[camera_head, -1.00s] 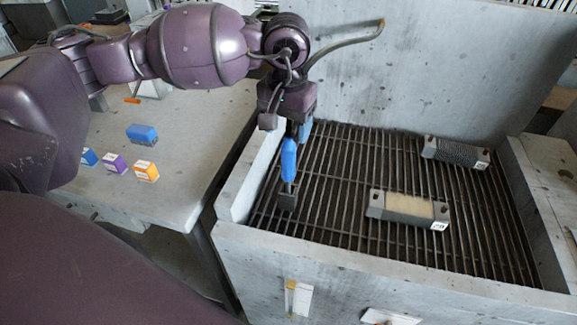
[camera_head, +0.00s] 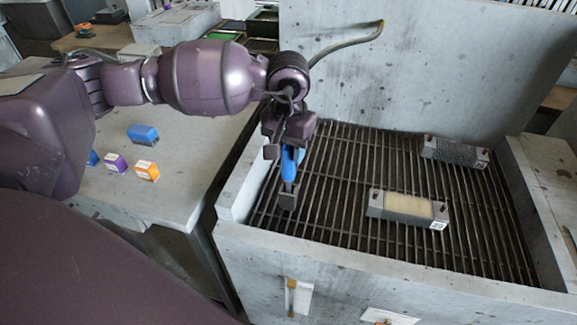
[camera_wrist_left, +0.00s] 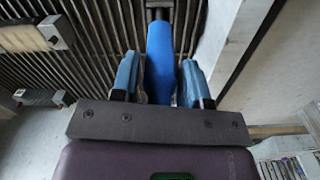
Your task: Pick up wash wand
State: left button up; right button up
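The wash wand (camera_head: 289,168) has a blue grip and a dark block-shaped head. It stands near upright at the left side of the grated basin (camera_head: 340,242). My left gripper (camera_head: 290,157) is over the wand's grip and hides its upper part. In the left wrist view, the wand's blue grip (camera_wrist_left: 160,62) lies between the two blue fingers of my left gripper (camera_wrist_left: 160,82). A narrow gap shows on each side, so the fingers look open around it. My right gripper is not in view.
Two finned blocks lie on the grate, one with a tan top (camera_head: 408,206) and one dark (camera_head: 455,151). A side table (camera_head: 190,185) at left holds a blue block (camera_head: 143,134) and small purple (camera_head: 116,162) and orange (camera_head: 147,170) boxes. Basin walls rise around the grate.

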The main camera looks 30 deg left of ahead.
pick_arm(q)
grip_shut()
notch_tip(320, 180, up, 20)
dwell(0.8)
